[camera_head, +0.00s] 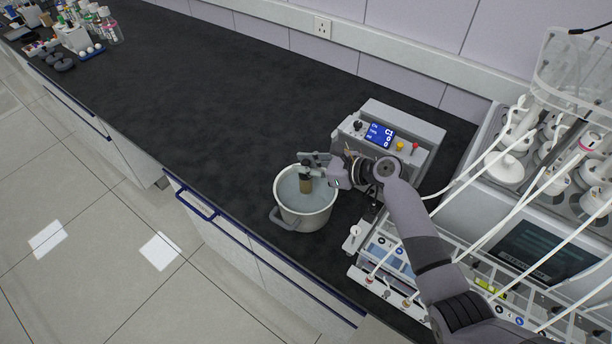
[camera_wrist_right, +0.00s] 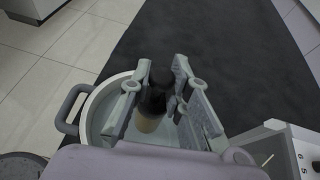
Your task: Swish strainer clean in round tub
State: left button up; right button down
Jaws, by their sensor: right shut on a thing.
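The round tub (camera_head: 303,222) is a light grey pot with side handles on the dark bench, with pale blue-grey liquid inside. Its rim also shows in the wrist view (camera_wrist_right: 88,112). My right gripper (camera_head: 311,168) is over the tub and shut on the strainer (camera_head: 305,184), a small upright piece with a dark upper part and a tan lower part. In the wrist view the strainer (camera_wrist_right: 148,123) stands between the two fingers (camera_wrist_right: 158,98). Its lower end is inside the tub's outline; I cannot tell how deep it sits in the liquid. My left gripper is out of view.
A grey control box (camera_head: 390,140) with a blue display stands behind and right of the tub. A large machine (camera_head: 540,240) with white tubes fills the right side. Bottles and small items (camera_head: 75,38) stand at the far left. The bench (camera_head: 200,90) between is clear.

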aim_at(306, 181)
jog(key=shift+f+b, duration=1.65)
jog(key=shift+f, duration=1.5)
jog(key=shift+f+b, duration=1.05)
jog(key=shift+f, duration=0.65)
jog(key=shift+r, duration=0.1)
notch_tip(306, 181, up, 4)
jog(key=p, duration=0.4)
jog(key=shift+f, duration=0.35)
jog(key=shift+f, duration=0.15)
